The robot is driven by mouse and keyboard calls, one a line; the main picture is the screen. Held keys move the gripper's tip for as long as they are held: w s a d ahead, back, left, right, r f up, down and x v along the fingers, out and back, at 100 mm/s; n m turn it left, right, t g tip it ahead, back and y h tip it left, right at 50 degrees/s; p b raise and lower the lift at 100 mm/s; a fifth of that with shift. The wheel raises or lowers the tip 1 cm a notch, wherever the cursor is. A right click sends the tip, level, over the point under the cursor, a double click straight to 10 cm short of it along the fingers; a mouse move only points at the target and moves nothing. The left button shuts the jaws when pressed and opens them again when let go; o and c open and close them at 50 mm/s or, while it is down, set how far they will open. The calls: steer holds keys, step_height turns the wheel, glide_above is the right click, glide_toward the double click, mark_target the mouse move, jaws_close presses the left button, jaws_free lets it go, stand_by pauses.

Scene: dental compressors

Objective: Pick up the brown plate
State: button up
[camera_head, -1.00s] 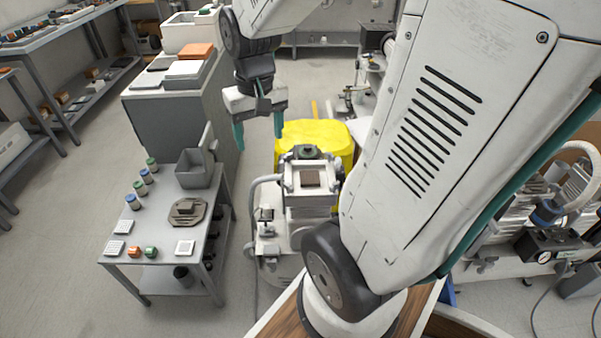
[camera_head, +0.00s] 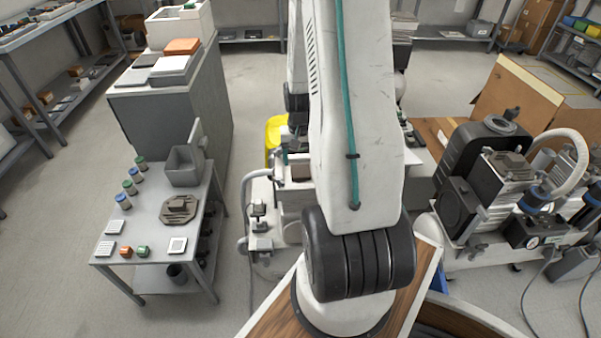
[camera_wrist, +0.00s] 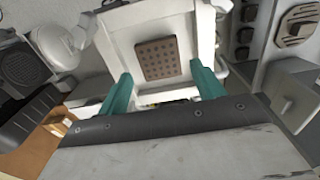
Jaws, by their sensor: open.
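A small square brown plate (camera_wrist: 159,59) with rows of holes lies on a white machine top in the wrist view. In the head view a brown patch of it (camera_head: 301,172) shows beside my arm, which hides most of that area. My gripper (camera_wrist: 161,71) is open and empty. Its two teal fingers point toward the plate, one to each side of it in the picture, with the plate ahead of the tips. I cannot tell the gap in depth. In the head view my arm largely hides the gripper.
A grey table (camera_head: 150,240) at left holds a grey-brown octagonal piece (camera_head: 178,209), a grey bin (camera_head: 184,167), small jars and white squares. A yellow container (camera_head: 272,135) stands behind the machine. Black compressor parts (camera_head: 490,170) and a cardboard box (camera_head: 535,95) stand at right.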

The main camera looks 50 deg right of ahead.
mark_target(301, 170)
steer(key=f, duration=0.4)
steer(key=shift+w+d+f, duration=0.1)
steer(key=shift+d+f, duration=0.1)
steer(key=shift+c, duration=0.4)
steer(key=c, duration=0.8)
steer(key=shift+o, duration=0.2)
steer(key=shift+r, duration=0.1)
